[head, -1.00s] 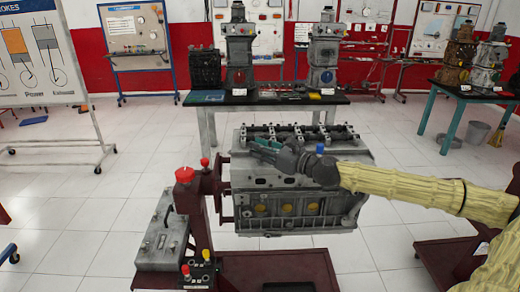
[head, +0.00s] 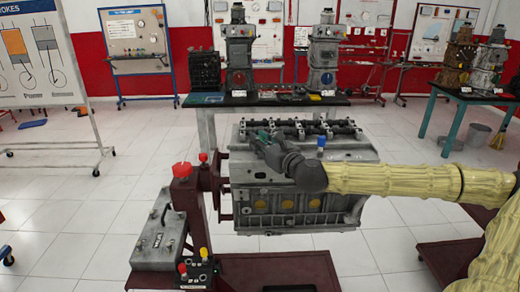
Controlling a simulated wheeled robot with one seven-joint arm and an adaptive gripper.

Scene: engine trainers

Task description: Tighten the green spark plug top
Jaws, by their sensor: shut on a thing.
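The grey engine block (head: 290,200) is held on a dark red stand in the middle of the head view. The green spark plug top (head: 263,135) shows as a small green patch at the left part of the engine's top. My gripper (head: 264,143) reaches in from the right, low over the engine top, with its fingers shut at the green top. The fingers hide most of it, so I cannot tell how it sits in the engine. A blue spark plug top (head: 321,142) stands upright on the engine, right of my gripper and apart from it.
A red knob (head: 182,170) and a grey box (head: 160,240) are on the stand, left of the engine. A row of dark valve gear (head: 300,127) runs along the engine's far top edge. A black-topped table (head: 265,99) stands behind.

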